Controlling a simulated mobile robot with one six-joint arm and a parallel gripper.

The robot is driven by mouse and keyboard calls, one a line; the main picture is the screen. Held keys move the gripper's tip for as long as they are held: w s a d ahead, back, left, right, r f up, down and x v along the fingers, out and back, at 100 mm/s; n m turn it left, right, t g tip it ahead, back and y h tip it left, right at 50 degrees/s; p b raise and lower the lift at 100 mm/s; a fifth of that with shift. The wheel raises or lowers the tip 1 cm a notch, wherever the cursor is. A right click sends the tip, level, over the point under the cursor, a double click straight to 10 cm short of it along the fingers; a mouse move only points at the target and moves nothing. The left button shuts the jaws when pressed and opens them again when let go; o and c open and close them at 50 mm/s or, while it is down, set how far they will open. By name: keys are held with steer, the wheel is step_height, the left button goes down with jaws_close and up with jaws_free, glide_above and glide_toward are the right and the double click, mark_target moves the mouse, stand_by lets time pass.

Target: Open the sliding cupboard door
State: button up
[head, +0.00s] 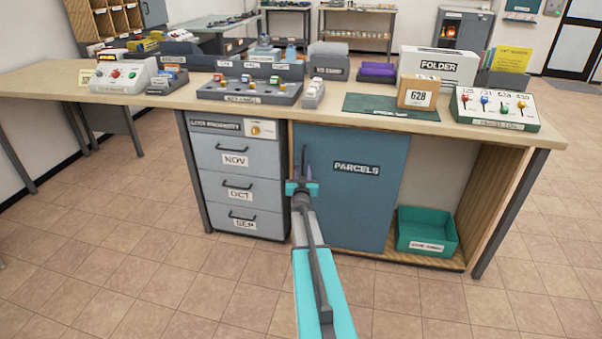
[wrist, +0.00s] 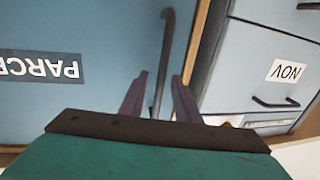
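The blue sliding door (head: 365,205), labelled PARCELS, covers the left part of the cupboard under the desk. The right part stands open. The door's dark vertical handle (head: 304,158) is near its left edge. My gripper (head: 302,186) is in front of the door at the handle's lower end. In the wrist view, which is upside down, my gripper (wrist: 159,76) has its two purple fingers apart, with the handle (wrist: 164,58) running between them. A gap shows on both sides of the handle, and I cannot tell whether either finger touches it.
Grey drawers (head: 238,185) labelled NOV, OCT and SEP stand left of the door. A green bin (head: 426,231) sits in the open right bay. The desk top (head: 330,107) above carries control boxes, a card box (head: 417,92) and a folder box (head: 438,66). The floor in front is clear.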

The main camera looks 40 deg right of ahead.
stand_by(0.3)
jaws_close()
